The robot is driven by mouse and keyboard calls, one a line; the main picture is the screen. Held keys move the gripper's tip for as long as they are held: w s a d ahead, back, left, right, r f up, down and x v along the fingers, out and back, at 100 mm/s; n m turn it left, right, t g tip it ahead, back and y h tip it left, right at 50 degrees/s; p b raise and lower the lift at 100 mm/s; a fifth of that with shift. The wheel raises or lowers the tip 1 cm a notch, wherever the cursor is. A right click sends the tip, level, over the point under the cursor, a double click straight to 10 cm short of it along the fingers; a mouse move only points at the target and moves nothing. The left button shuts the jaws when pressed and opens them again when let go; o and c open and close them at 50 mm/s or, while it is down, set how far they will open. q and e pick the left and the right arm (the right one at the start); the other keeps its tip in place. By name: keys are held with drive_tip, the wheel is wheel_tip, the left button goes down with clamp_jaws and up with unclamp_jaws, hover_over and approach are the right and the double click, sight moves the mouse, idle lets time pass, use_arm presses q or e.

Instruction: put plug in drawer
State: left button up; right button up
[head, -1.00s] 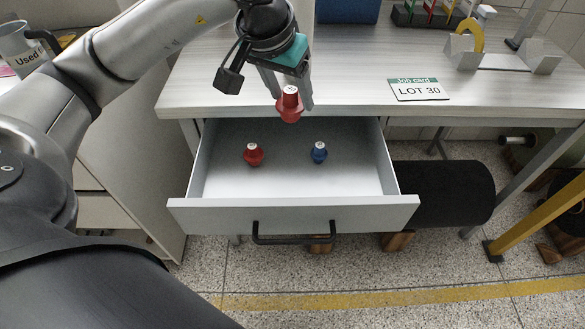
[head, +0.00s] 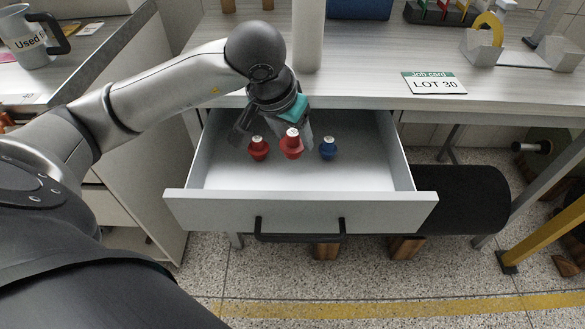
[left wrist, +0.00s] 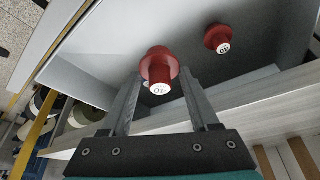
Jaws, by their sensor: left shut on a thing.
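A red plug (head: 291,148) with a white top is between the fingers of my left gripper (head: 292,134), which is shut on it. The held plug is inside the open drawer's (head: 300,212) outline; it looks larger than the others, and I cannot tell whether it touches the drawer floor. A second red plug (head: 258,150) stands in the drawer to its left, and a blue plug (head: 328,149) stands to its right. The left wrist view shows the held plug (left wrist: 159,68) at the fingertips and the other red plug (left wrist: 218,38) apart from it. My right gripper is not in view.
The desk top (head: 365,60) lies behind the drawer, with a job card (head: 434,84) reading LOT 30 and a white cylinder (head: 308,35). A mug (head: 30,38) stands on the left cabinet. The drawer's front floor is clear.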

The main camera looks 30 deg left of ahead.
sight(289, 147)
use_arm(q)
wheel_tip(289, 147, down, 5)
drive_tip(key=shift+r+b, duration=0.1)
drive_tip(key=shift+b, duration=0.6)
wheel_tip(289, 147, down, 3)
drive_tip(key=shift+r+b, duration=0.1)
drive_tip(key=shift+b, duration=0.4)
drive_tip(key=shift+f, duration=0.55)
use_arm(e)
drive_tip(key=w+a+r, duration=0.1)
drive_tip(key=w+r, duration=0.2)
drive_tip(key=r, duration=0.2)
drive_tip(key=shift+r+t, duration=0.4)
use_arm(q)
drive_tip(key=shift+f+b, duration=0.15)
drive_tip(key=shift+b, duration=0.2)
drive_tip(key=o, duration=1.3)
drive_tip(key=shift+o, duration=0.2)
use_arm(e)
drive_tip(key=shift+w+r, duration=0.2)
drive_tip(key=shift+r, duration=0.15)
